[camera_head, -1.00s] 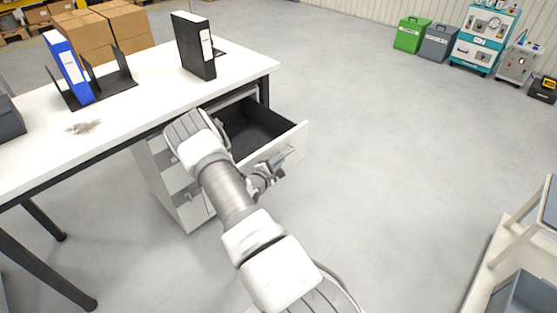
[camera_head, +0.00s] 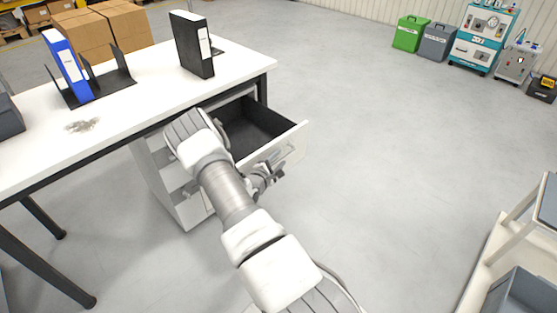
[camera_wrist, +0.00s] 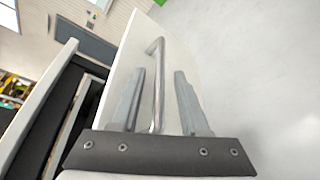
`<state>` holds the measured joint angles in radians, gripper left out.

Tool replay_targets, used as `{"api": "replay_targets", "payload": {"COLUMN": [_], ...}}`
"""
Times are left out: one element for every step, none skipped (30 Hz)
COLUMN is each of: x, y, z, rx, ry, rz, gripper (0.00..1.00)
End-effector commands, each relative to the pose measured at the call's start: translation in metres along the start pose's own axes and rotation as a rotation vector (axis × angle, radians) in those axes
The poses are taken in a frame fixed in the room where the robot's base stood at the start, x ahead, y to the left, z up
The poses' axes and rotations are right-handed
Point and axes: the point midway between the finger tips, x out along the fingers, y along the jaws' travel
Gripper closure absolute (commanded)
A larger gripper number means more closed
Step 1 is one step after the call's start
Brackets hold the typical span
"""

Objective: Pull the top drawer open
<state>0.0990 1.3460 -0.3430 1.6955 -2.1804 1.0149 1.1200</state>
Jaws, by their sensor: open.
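The top drawer (camera_head: 301,135) of the white cabinet under the desk stands pulled out, and its dark, empty inside shows. Its front panel also fills the middle of the wrist view (camera_wrist: 118,72). The bar handle (camera_wrist: 158,75) is on that panel, and it shows small in the head view (camera_head: 289,152). My gripper (camera_wrist: 158,90) is open, with one finger on each side of the handle and a gap to both. In the head view my gripper (camera_head: 270,176) is just in front of the drawer front, partly hidden by my arm.
The white desk (camera_head: 130,110) above the cabinet (camera_head: 165,190) bears a black binder (camera_head: 191,44), a blue binder (camera_head: 68,66) and a black rack. Lower drawers look shut. The floor to the right is clear up to a pale cart (camera_head: 520,230) at the right edge.

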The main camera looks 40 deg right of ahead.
Motion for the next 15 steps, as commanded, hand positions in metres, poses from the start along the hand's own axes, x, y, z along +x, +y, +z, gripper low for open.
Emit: {"api": "replay_targets", "payload": {"x": [0.0,0.0,0.0,0.0,0.001,0.0,0.0,-0.001,-0.003,-0.005,-0.008,-0.014,-0.018,-0.024,-0.033], "y": [0.0,0.0,0.0,0.001,0.001,0.001,0.001,0.001,0.001,0.002,0.002,0.002,0.003,0.003,0.003], "z": [0.0,0.001,0.001,0.001,0.001,0.001,0.001,0.001,0.001,0.001,0.001,0.001,0.001,0.001,0.001], "rx": [0.0,0.0,0.0,0.0,0.0,0.001,0.001,0.0,0.0,0.0,0.0,0.0,0.0,0.0,-0.001], "ry": [-0.001,-0.001,-0.001,-0.001,-0.001,-0.002,-0.002,-0.001,-0.001,-0.001,0.0,0.001,0.001,0.001,0.001], "rz": [0.0,0.001,0.001,0.001,0.001,0.001,0.001,0.001,0.001,0.001,0.001,0.0,0.001,0.001,0.0], "gripper": [0.55,0.55,0.55,0.55,0.55,0.55,0.55,0.55,0.55,0.55,0.55,0.55,0.55,0.55,0.55]}}
